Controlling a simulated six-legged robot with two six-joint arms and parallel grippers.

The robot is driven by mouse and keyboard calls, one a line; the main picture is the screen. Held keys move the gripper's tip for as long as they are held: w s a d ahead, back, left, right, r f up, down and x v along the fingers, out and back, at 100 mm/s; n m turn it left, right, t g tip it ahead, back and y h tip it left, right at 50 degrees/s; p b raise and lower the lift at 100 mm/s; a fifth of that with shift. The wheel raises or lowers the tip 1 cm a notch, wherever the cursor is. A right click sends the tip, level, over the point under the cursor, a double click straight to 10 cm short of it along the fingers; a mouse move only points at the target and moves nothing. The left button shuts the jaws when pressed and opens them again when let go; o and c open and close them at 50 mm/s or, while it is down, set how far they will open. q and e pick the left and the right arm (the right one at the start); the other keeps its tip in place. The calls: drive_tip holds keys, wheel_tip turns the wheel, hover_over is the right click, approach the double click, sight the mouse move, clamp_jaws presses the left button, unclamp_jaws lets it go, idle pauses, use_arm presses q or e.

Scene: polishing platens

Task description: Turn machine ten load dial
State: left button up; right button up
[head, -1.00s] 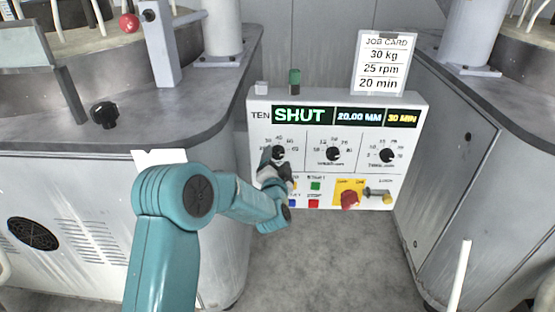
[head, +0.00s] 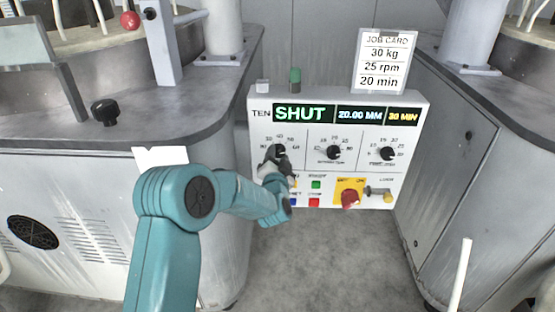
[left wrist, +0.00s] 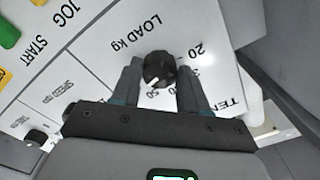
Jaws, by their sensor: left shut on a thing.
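The machine ten control panel (head: 262,133) stands between two grey benches, its display reading TEN SHUT, 20.00 MM, 30 MIN. The black load dial (head: 278,150) is at the upper left of the panel, partly hidden by my left gripper (head: 274,156). In the left wrist view the load dial (left wrist: 158,68) sits under the label LOAD kg, between the two fingers of my left gripper (left wrist: 156,78), which is shut on it. Its white mark points toward the palm, near a number that looks like 50. My right gripper is not in view.
A job card (head: 384,62) above the panel reads 30 kg, 25 rpm, 20 min. A black knob (head: 104,112) stands on the left bench.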

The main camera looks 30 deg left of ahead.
use_arm(q)
drive_tip(key=n+b, duration=0.6)
drive_tip(key=shift+f+n, duration=0.2)
drive_tip(key=shift+n, duration=0.1)
drive_tip(key=n+b, duration=0.3)
drive_tip(key=shift+w+d+n, duration=0.1)
drive_tip(key=shift+n, duration=0.3)
drive_tip(key=n+b, duration=0.2)
drive_tip(key=shift+n+b, duration=0.35)
drive_tip(key=shift+n, duration=0.05)
drive_tip(key=n+b, duration=0.4)
drive_tip(key=n, duration=0.2)
drive_tip(key=shift+r+b, duration=0.1)
drive_tip(key=shift+b, duration=0.2)
drive_tip(key=shift+r+n+b, duration=0.2)
drive_tip(key=shift+n+b, duration=0.9)
drive_tip(key=shift+n, duration=0.8)
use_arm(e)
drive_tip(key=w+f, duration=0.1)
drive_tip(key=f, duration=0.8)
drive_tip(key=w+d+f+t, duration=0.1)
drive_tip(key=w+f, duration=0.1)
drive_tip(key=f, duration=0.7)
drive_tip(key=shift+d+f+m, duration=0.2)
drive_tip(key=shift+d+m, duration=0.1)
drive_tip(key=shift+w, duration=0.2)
use_arm(q)
drive_tip(key=o, duration=1.1)
drive_tip(key=shift+c, duration=0.2)
